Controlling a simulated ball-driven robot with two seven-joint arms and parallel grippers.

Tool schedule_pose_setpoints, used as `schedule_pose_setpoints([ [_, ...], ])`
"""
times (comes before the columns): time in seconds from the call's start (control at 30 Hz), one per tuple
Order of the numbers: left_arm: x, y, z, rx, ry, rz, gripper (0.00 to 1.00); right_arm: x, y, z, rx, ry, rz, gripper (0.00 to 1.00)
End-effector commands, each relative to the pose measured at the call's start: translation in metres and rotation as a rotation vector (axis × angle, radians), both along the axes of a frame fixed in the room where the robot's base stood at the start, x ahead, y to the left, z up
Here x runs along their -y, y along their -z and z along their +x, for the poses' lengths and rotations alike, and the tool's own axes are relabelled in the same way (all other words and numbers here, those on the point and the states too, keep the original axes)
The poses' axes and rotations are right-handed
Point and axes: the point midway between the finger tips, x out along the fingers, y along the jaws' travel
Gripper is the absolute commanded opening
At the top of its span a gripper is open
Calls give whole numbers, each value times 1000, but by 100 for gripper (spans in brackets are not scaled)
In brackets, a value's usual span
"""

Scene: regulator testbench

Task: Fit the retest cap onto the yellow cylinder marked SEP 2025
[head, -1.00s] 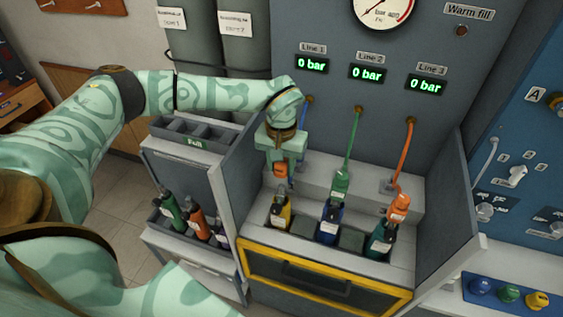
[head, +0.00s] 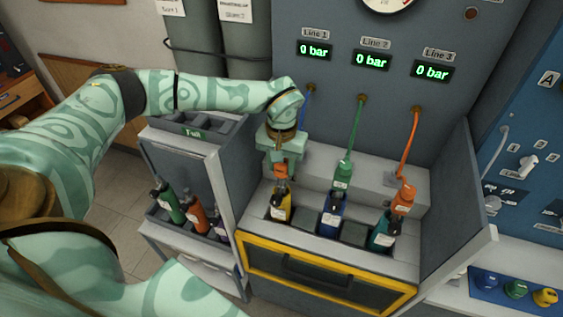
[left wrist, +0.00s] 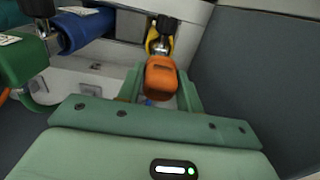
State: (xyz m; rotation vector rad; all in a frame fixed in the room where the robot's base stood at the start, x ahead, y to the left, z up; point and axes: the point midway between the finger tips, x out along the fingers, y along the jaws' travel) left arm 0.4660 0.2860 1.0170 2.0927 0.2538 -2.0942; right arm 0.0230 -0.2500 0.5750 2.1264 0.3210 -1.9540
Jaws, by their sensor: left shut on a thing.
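My left gripper (head: 281,165) is shut on an orange piece (head: 281,171), which I take to be the retest cap. It also shows between the fingers in the left wrist view (left wrist: 160,78). The yellow cylinder (head: 281,207) stands in the left bay of the bench, directly below the gripper, with a dark valve on top. The orange piece is just above this valve; I cannot tell whether they touch. In the left wrist view the yellow cylinder (left wrist: 155,36) lies just beyond the orange piece. Its label is too small to read. My right gripper is not in view.
To the right stand a blue cylinder (head: 332,214) under a green connector (head: 342,176) and a teal cylinder (head: 382,238) under an orange connector (head: 403,200). Line 1's blue hose (head: 308,112) hangs behind the gripper. A side rack (head: 150,222) holds several cylinders.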

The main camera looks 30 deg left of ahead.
Motion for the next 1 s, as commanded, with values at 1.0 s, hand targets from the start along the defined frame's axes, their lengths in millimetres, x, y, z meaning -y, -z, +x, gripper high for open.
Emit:
schedule_pose_setpoints([
  [1.0,0,0,0,0,1,0,14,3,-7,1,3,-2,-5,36],
])
